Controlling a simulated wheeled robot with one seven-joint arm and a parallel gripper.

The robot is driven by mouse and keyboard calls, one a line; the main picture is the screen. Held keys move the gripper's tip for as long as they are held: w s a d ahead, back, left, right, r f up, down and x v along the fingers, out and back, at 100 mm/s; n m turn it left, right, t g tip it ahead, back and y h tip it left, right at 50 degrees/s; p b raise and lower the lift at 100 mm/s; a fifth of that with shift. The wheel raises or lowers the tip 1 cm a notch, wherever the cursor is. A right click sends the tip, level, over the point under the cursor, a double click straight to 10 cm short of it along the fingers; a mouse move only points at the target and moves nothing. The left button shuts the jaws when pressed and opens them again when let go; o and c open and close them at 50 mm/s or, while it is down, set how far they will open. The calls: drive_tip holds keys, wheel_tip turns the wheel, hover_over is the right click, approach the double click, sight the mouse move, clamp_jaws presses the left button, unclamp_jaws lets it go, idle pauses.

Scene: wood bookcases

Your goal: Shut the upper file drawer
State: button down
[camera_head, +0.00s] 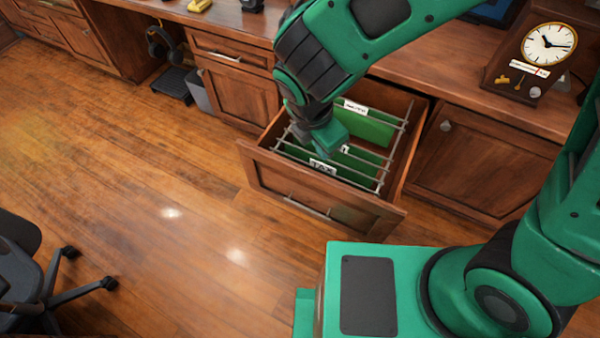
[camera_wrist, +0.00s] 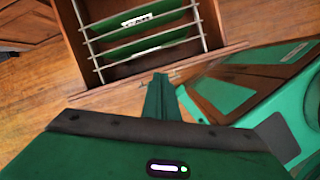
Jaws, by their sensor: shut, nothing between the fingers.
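The file drawer (camera_head: 315,197) is pulled well out of the wood cabinet in the head view. It has a wooden front with a metal bar handle (camera_head: 306,207), and green hanging folders with white labels on metal rails inside. My gripper (camera_head: 328,140) is seen over the drawer's interior in that view, partly hiding folders. In the wrist view, my gripper's green fingers (camera_wrist: 160,80) are together and empty. Their tips appear just below the top edge of the drawer front (camera_wrist: 150,68); I cannot tell whether they touch it.
Closed cabinet doors flank the drawer, left (camera_head: 240,95) and right (camera_head: 480,165). A clock (camera_head: 548,45) stands on the desktop. A wheeled office chair (camera_head: 50,275) is at the lower left. The wooden floor (camera_head: 150,170) left of the drawer is clear. My base is close in front.

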sight(299, 175)
drive_tip(key=s+a+f+n, duration=0.4)
drive_tip(key=s+a+n, duration=0.15)
drive_tip(key=a, duration=0.25)
drive_tip(key=shift+y, duration=0.4)
drive_tip(key=w+d+f, duration=0.1)
drive_tip(key=w+f, duration=0.1)
drive_tip(key=f, duration=0.1)
drive_tip(key=w+d+f, duration=0.1)
drive_tip(key=f, duration=0.2)
drive_tip(key=w+f, duration=0.2)
drive_tip(key=f, duration=0.1)
drive_tip(key=shift+w+d, duration=0.35)
drive_tip(key=shift+d, duration=0.05)
drive_tip(key=shift+w, duration=0.1)
